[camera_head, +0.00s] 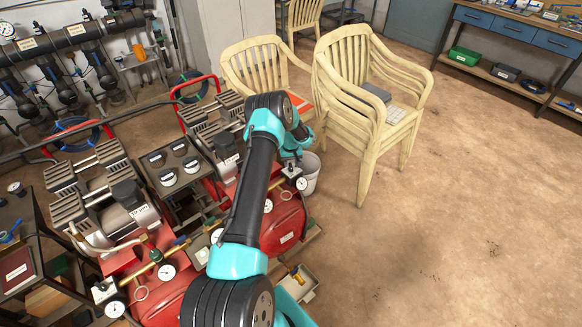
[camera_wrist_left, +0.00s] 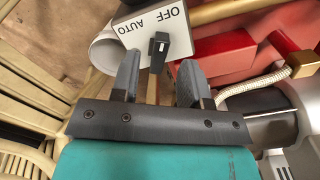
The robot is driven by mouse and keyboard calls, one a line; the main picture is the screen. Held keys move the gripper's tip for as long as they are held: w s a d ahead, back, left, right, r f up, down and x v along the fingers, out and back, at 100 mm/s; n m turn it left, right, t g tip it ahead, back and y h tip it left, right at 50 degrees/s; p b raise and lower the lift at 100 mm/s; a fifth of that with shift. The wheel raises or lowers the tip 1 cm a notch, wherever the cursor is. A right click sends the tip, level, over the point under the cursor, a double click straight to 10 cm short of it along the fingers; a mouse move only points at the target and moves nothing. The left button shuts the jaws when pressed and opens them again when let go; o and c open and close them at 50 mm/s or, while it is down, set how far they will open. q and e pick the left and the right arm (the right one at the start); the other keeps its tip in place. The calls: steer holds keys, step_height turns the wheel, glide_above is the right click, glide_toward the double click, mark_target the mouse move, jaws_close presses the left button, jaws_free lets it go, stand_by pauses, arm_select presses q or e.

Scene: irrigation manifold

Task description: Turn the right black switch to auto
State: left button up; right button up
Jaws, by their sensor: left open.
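The right black switch (camera_wrist_left: 157,50) sits on a white plate (camera_wrist_left: 182,22) marked AUTO and OFF in the left wrist view. A small white line shows on its upper end; I cannot tell for certain which word it points to. My left gripper (camera_wrist_left: 159,62) is open, with one grey finger on each side of the switch. I cannot tell whether either finger touches it. In the head view the switch's box (camera_head: 293,171) is small, just below my left wrist, and the fingers are hard to make out. My right gripper is out of view.
Red compressors (camera_head: 165,299) with gauges and hoses stand around my arm. A second switch box (camera_head: 104,291) is at the lower left. A white bucket (camera_head: 312,175) and cream chairs (camera_head: 362,130) stand beyond the right switch. The floor at right is clear.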

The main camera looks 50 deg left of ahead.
mark_target(291, 167)
arm_select(q)
steer(key=shift+f, duration=1.4)
jaws_close()
